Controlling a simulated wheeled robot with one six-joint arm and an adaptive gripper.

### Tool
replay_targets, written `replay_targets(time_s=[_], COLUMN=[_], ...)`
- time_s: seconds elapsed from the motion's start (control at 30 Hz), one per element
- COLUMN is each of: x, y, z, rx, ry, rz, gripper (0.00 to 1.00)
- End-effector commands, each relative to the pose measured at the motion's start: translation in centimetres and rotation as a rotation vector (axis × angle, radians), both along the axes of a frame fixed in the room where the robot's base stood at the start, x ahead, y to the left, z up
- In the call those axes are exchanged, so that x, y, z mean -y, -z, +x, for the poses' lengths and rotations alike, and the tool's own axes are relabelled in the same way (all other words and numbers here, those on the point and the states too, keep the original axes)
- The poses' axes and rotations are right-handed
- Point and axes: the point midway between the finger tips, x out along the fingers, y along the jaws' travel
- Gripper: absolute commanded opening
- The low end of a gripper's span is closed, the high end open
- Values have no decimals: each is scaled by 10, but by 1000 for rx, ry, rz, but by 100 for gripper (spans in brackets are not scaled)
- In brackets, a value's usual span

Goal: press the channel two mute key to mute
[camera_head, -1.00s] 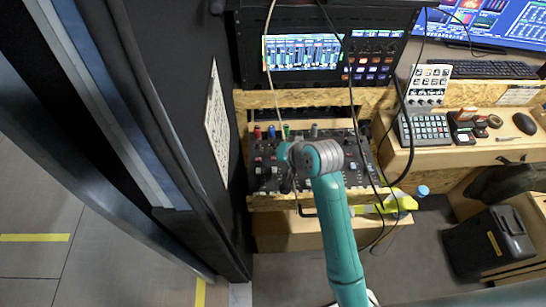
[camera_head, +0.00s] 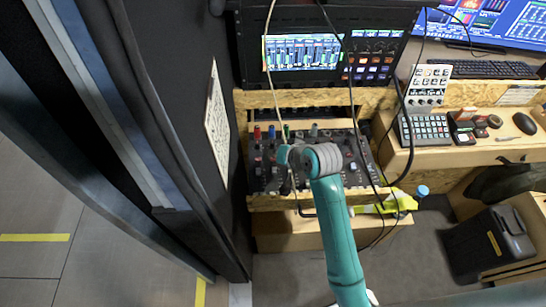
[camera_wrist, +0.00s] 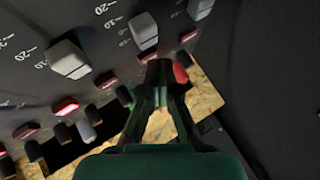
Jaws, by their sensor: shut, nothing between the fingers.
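The mixer panel (camera_head: 262,180) stands on the wooden shelf below the screen rack. In the wrist view, it has pale fader caps, such as the one at upper left (camera_wrist: 70,60), and a row of red-lit keys. One lit key (camera_wrist: 188,36) is right of my fingertips and another (camera_wrist: 107,80) is left of them. My gripper (camera_wrist: 158,68) is shut and empty. Its tips overlap the key position between these two and largely hide it; I cannot tell whether they touch. No channel label is readable. In the head view, my arm covers part of the panel.
Coloured upright parts, including a red one (camera_wrist: 180,72) and a green one (camera_wrist: 125,95), stand close beside the fingers. A cable (camera_head: 355,115) hangs in front of the rack and panel. A dark wall (camera_head: 195,60) is close on the left.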

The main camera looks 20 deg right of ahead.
Motion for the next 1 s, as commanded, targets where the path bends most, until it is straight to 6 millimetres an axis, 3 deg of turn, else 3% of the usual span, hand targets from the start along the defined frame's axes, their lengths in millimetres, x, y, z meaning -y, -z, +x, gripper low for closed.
replay_targets(time_s=[0.33,1.0], x=[0,0], y=[2,-13], z=[0,0], rx=[-1,0], ry=[-1,0], rz=[0,0], gripper=[0,0])
